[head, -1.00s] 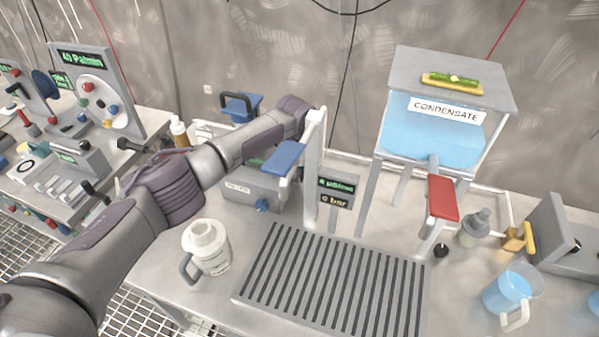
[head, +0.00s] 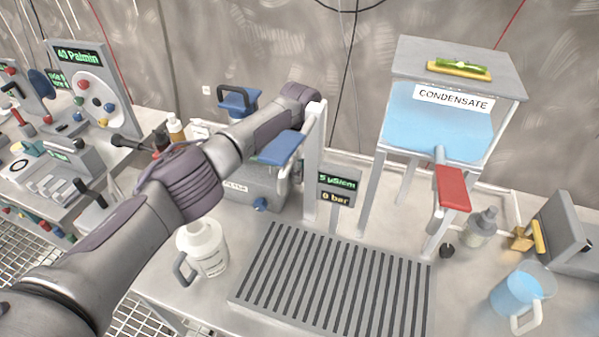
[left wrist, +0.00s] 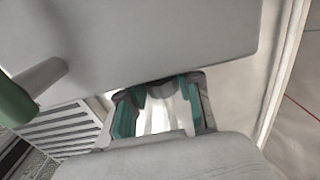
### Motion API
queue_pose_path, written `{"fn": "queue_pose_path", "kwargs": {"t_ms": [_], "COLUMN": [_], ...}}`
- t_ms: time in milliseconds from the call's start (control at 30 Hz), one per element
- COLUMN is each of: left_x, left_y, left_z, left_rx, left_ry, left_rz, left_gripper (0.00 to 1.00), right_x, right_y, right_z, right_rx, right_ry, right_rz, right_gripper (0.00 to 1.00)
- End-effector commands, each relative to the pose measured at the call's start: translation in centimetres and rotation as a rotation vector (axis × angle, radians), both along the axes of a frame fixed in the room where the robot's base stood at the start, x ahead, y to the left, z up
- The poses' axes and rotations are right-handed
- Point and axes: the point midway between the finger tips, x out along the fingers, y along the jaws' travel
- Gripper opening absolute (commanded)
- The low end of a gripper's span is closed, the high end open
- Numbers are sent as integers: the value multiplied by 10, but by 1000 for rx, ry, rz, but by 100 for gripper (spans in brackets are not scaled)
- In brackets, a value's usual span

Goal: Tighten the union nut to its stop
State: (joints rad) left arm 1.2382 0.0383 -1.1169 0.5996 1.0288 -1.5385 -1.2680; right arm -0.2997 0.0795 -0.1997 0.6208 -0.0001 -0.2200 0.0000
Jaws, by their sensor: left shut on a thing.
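My left arm reaches across the bench, and its wrist end lies behind the upright white post (head: 314,165) in the head view. The gripper itself is hidden there. In the left wrist view my left gripper (left wrist: 158,108) has its two teal-padded fingers closed from both sides on a pale piece with lengthwise ridges, which I take to be the union nut (left wrist: 160,120). Large grey surfaces above and below hide most of it. Whether the nut sits at its stop cannot be seen. My right gripper is in neither view.
A grey unit (head: 248,192), blue lever (head: 282,148) and small display (head: 337,188) reading 0 bar stand by the post. A condensate tank (head: 455,75) with a red lever (head: 452,188) is right. A white jug (head: 205,250) stands below my arm, left of the slotted drain (head: 335,285).

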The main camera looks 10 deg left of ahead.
Motion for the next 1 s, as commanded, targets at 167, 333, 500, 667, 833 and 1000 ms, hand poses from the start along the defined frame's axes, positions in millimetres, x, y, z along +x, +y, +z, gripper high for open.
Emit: {"fn": "queue_pose_path", "kwargs": {"t_ms": [167, 333, 500, 667, 833, 1000], "left_x": [1, 0, 0, 1, 2, 2], "left_y": [0, 0, 0, -1, 0, 0], "left_z": [1, 0, 1, 17, 52, 88], "left_rx": [-1, -1, -1, -4, -3, -3], "left_ry": [-2, -1, -1, -3, -6, -5], "left_rz": [0, 0, 0, -1, -1, 0], "left_gripper": [56, 60, 60, 60, 60, 60], "right_x": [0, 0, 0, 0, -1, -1], "right_y": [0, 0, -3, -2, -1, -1], "right_z": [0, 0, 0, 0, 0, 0], "right_rx": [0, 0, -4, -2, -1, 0], "right_ry": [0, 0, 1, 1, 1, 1], "right_rz": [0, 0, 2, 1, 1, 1], "right_gripper": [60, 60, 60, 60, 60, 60]}}
